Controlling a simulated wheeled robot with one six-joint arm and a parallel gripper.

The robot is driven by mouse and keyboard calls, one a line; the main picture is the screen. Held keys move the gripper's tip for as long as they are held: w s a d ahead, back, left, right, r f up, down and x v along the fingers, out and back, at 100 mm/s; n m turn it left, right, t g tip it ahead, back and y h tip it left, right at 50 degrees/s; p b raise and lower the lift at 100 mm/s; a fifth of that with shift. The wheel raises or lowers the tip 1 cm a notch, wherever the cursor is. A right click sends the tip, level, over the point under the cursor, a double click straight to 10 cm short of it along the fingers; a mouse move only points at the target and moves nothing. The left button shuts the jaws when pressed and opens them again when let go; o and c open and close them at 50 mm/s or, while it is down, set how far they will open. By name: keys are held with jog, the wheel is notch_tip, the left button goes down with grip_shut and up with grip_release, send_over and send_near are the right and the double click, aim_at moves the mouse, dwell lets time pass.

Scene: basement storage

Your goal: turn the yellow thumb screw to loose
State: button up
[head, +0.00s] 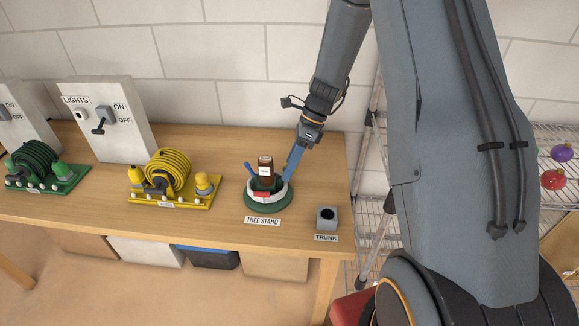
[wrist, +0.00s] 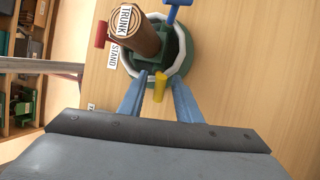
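The tree stand (head: 268,205) is a green round base with a white ring on the wooden table. A short brown trunk (head: 265,168) stands in it, and its labelled top shows in the wrist view (wrist: 138,32). The yellow thumb screw (wrist: 160,87) sticks out of the stand towards my gripper. My gripper (wrist: 160,82) is open, with one blue finger on each side of the yellow screw and a visible gap to each. In the head view my gripper (head: 289,175) is at the stand's right side. A red screw (wrist: 101,34) and a blue screw (wrist: 177,10) are on other sides.
A grey trunk holder (head: 327,217) stands right of the stand, near the table's edge. A yellow hose reel (head: 170,180), a green hose reel (head: 40,165) and a lights switch box (head: 110,120) are to the left. Wire shelves (head: 550,195) stand at the right.

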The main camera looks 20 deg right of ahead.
grip_shut()
jog(key=shift+n, duration=0.4)
jog(key=n+t+b, duration=0.1)
jog(key=n, duration=0.3)
jog(key=shift+b, duration=0.3)
jog(key=n+t+b, duration=0.1)
jog(key=n+b, duration=0.3)
jog(key=n, duration=0.1)
jog(key=shift+s+y, duration=0.1)
jog(key=shift+y, duration=0.3)
jog(key=n+b, duration=0.3)
jog(key=n, duration=0.1)
jog(key=shift+f+t+b, duration=0.15)
jog(key=shift+t+b, duration=0.15)
jog(key=shift+b, duration=0.05)
jog(key=n+y+b, duration=0.1)
jog(key=n+b, duration=0.2)
jog(key=shift+s+d+b, duration=0.1)
jog(key=shift+d+b, duration=0.05)
jog(key=shift+b, duration=0.15)
jog(key=n+y+b, duration=0.1)
jog(key=n+b, duration=0.4)
jog(key=n, duration=0.1)
jog(key=shift+s, duration=0.1)
